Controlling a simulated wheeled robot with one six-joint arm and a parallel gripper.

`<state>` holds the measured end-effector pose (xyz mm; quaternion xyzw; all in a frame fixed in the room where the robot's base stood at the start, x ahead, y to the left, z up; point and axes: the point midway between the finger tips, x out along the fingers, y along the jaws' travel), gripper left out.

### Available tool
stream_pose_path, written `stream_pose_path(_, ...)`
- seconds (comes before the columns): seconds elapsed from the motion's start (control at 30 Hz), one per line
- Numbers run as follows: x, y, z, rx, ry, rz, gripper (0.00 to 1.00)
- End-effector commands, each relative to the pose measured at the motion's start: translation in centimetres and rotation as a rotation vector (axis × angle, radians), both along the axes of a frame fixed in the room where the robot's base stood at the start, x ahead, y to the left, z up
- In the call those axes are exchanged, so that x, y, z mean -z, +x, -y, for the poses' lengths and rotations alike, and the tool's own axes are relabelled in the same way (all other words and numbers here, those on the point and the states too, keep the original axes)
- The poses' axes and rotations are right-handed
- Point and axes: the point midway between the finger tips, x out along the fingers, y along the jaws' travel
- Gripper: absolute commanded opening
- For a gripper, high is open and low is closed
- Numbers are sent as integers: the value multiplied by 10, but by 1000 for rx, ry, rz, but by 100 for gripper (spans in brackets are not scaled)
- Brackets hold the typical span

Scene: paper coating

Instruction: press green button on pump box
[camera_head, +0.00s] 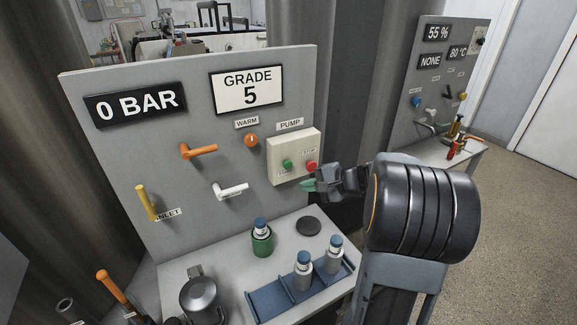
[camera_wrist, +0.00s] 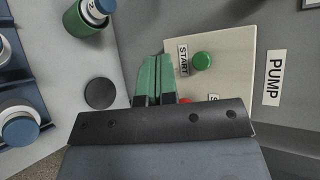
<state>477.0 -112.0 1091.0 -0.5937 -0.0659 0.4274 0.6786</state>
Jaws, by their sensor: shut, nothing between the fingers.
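The pump box (camera_head: 284,148) is a cream box on the grey panel, under a PUMP label. Its green button (camera_head: 287,164) is on the left and its red button (camera_head: 310,167) on the right. In the wrist view the green button (camera_wrist: 202,61) sits by a START label, and the red button (camera_wrist: 213,98) is partly hidden by my gripper. My gripper (camera_head: 306,186) has green fingertips, shut and empty, just below the box's lower right. In the wrist view the fingers (camera_wrist: 154,68) lie beside the box face, left of the green button; I cannot tell whether they touch it.
The panel has an orange lever (camera_head: 198,151), a white lever (camera_head: 231,190) and a yellow lever (camera_head: 146,202). Below, the shelf holds a green cup with a bottle (camera_head: 262,240), a black disc (camera_head: 308,226) and a blue rack (camera_head: 270,305) with bottles. A second panel (camera_head: 440,75) stands at right.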

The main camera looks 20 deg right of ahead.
Motion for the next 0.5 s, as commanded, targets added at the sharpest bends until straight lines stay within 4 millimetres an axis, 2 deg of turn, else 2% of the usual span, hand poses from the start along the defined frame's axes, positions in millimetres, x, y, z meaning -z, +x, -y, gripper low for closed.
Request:
stream_pose_path(0.2,-1,28,-4,-2,1,-2,0)
stream_pose_path(0.5,1,60,-7,0,-1,-1,0)
